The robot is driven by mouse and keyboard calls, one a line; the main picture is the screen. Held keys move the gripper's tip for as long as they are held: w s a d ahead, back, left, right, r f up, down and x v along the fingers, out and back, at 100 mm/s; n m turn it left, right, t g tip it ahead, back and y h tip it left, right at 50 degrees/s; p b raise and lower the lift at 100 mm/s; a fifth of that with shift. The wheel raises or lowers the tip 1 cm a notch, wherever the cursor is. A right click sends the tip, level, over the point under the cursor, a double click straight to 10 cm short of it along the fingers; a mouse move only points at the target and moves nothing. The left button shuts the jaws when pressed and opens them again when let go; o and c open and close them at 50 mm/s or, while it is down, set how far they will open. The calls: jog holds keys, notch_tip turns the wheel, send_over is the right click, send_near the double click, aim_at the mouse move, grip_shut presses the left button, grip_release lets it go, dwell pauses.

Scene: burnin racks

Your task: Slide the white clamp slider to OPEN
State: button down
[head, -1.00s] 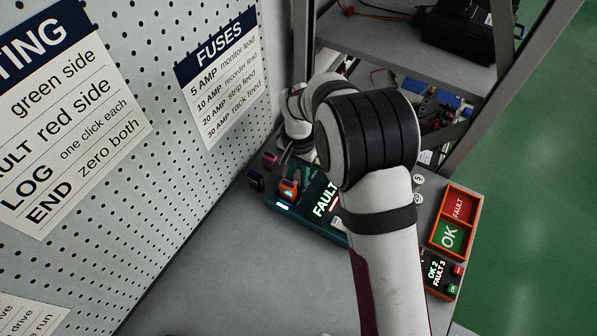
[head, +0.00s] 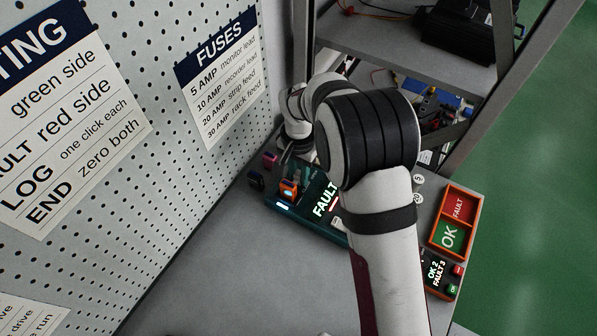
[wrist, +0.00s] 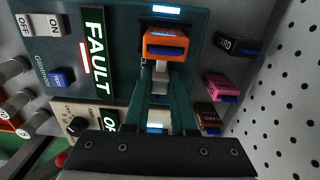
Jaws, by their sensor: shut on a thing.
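The white clamp slider (wrist: 159,88) shows as a small pale piece between my gripper's fingers, on the teal test unit (wrist: 215,14). My gripper (wrist: 162,76) has its two teal fingers closed in on it from both sides, below an orange module (wrist: 167,44) seated in the unit. The lettering beside the slider is partly covered by a finger, so its exact position cannot be read. In the head view, the orange module (head: 289,187) shows at the unit's left end; my arm hides much of the unit, and the slider cannot be made out there.
A FAULT display (wrist: 95,55), an ON/OFF switch (wrist: 40,25), a blue TEST button (wrist: 62,77) and a black knob (wrist: 78,126) lie left of my fingers. Black, pink and brown modules (wrist: 222,87) stand to the right, near the pegboard (wrist: 285,110).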

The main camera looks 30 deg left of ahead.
jog(key=shift+w, duration=2.05)
jog(key=c, duration=0.7)
grip_release()
jog(key=shift+s, duration=0.1)
notch_tip(320, 180, up, 16)
jog(key=shift+f, duration=0.1)
